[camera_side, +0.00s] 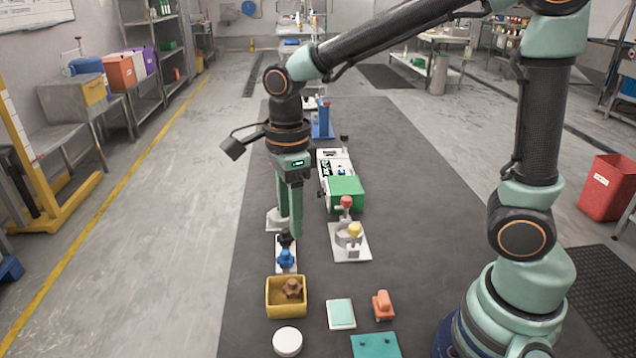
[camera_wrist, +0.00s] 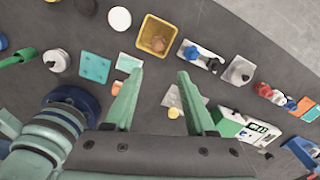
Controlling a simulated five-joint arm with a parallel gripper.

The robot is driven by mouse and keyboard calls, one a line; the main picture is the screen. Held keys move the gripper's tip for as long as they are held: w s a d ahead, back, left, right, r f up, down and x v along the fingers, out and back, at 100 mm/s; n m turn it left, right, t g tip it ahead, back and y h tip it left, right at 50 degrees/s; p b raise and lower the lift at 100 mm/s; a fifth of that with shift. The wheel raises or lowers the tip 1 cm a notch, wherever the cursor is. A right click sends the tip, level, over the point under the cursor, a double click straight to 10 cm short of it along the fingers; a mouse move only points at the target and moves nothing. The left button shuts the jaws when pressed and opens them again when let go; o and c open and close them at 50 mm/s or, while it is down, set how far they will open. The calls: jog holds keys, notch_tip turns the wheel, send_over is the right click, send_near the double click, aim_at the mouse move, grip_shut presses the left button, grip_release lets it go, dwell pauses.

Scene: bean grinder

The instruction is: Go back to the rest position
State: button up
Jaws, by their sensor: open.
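My gripper (camera_side: 291,222) points down over the mat in the side view, just behind the white plate with black and blue knobs. In the wrist view its two green fingers (camera_wrist: 158,74) are spread apart with nothing between them. From the side view I cannot tell how high the tips are above the mat. My arm reaches out from its base at the right and bends down to the gripper.
A yellow bin (camera_side: 286,310) holds a brown knobbed piece (camera_side: 291,288). Near it are a white plate with black and blue knobs (camera_side: 286,258), a white disc (camera_side: 287,341), a pale green square (camera_side: 341,314), an orange piece (camera_side: 383,305) and a green box (camera_side: 346,191).

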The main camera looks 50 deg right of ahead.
jog(key=s+d+r+n+t, duration=0.2)
jog(key=s+d+r+n, duration=0.1)
jog(key=n, duration=0.8)
jog(key=s+d+r+n+t, duration=0.3)
jog(key=d+n, duration=0.3)
jog(key=n, duration=0.6)
jog(key=shift+r, duration=0.45)
jog(key=shift+d, duration=0.1)
